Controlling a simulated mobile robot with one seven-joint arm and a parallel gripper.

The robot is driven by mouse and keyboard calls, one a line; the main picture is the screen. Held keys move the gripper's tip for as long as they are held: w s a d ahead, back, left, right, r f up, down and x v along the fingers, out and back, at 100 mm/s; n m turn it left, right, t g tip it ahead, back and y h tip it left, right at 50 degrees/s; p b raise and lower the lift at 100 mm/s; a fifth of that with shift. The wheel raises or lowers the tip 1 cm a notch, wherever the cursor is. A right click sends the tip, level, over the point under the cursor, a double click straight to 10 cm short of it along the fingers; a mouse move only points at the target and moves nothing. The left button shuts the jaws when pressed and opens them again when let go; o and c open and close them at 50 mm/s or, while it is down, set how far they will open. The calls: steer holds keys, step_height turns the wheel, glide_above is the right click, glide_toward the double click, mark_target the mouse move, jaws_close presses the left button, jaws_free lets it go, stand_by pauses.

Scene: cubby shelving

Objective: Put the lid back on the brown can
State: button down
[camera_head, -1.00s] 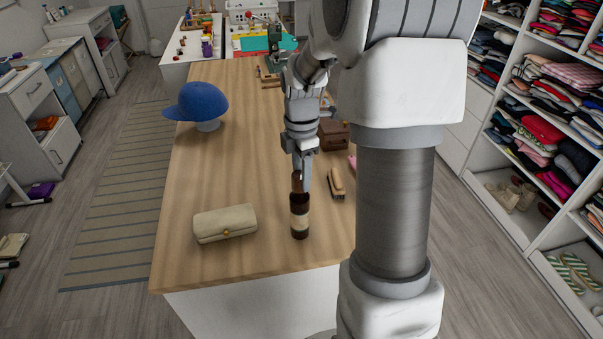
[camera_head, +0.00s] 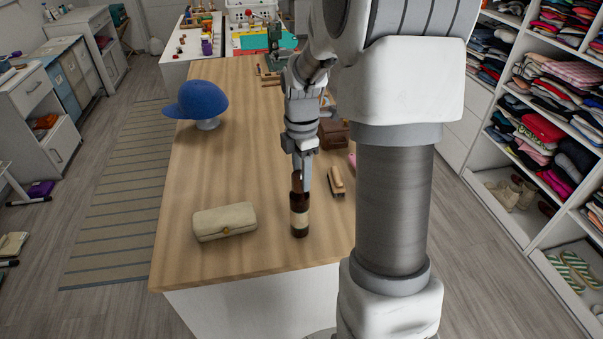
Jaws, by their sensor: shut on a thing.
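A brown can (camera_head: 299,217), tall and dark with a pale label band, stands upright near the front of the wooden table. My gripper (camera_head: 301,178) points down right at the can's top, its fingers beside the dark upper part. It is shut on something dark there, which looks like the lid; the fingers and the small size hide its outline. I cannot tell whether the lid is seated on the can or just touching it.
On the wooden table (camera_head: 215,260), a cream case (camera_head: 225,221) lies left of the can. A brush (camera_head: 336,181) lies right of it, with a brown box (camera_head: 333,133) behind. A blue cap (camera_head: 197,101) sits at the back left. The middle left of the table is clear.

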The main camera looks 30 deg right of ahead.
steer(key=shift+f, duration=0.1)
stand_by(0.3)
jaws_free()
stand_by(0.4)
steer(key=shift+r+p, duration=2.9)
steer(key=shift+r, duration=0.65)
jaws_close()
